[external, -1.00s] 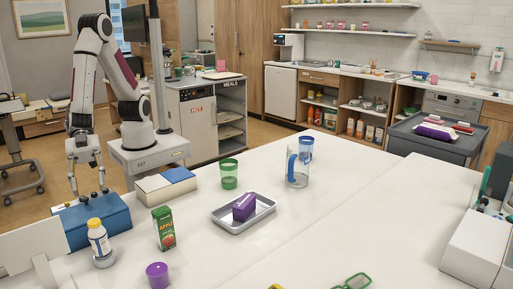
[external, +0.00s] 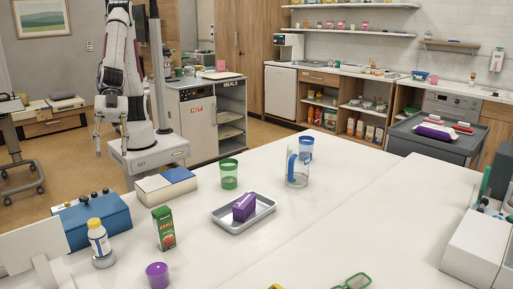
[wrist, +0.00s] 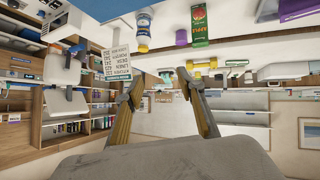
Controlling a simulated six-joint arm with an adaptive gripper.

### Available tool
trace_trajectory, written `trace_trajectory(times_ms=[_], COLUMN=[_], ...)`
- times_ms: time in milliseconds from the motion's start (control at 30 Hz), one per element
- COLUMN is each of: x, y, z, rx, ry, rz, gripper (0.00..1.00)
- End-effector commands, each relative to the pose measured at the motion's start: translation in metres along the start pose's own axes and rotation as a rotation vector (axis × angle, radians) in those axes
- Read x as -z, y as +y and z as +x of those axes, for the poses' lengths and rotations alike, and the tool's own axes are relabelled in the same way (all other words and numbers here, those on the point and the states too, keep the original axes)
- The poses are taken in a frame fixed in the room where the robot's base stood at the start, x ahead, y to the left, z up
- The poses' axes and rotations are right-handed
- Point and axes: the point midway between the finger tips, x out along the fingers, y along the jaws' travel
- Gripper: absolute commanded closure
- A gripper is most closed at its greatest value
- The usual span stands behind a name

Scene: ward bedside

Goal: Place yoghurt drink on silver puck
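The yoghurt drink, a white bottle with a yellow cap and blue on its label (external: 98,237), stands upright on the silver puck (external: 104,262) at the left front of the white table. In the wrist view, which is upside down, the bottle (wrist: 143,27) shows at the top, beyond the fingers. My gripper (external: 111,145) is raised behind the table, well apart from the bottle. Its two fingers are spread with nothing between them, as the wrist view shows (wrist: 180,80).
A green apple juice carton (external: 164,229) and a purple cup (external: 158,275) stand near the bottle. A blue box (external: 95,218) lies behind it, and a white panel (external: 35,248) stands to its left. A grey tray (external: 235,226) holds a purple carton (external: 244,206).

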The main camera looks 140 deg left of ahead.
Motion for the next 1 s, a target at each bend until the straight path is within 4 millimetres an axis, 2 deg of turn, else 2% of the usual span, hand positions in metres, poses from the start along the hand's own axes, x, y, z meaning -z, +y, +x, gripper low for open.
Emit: trace_trajectory(times_ms=[233,467,767,1000], x=[0.001,-0.011,-0.040,-0.073], y=[-0.032,-0.062,-0.103,-0.135], z=[-0.048,-0.095,-0.162,-0.218], rx=[0.003,0.033,0.115,0.214], ry=[-0.071,-0.146,-0.249,-0.336], rz=[-0.014,-0.019,-0.029,-0.053], gripper=[0.61,0.61,0.61,0.61])
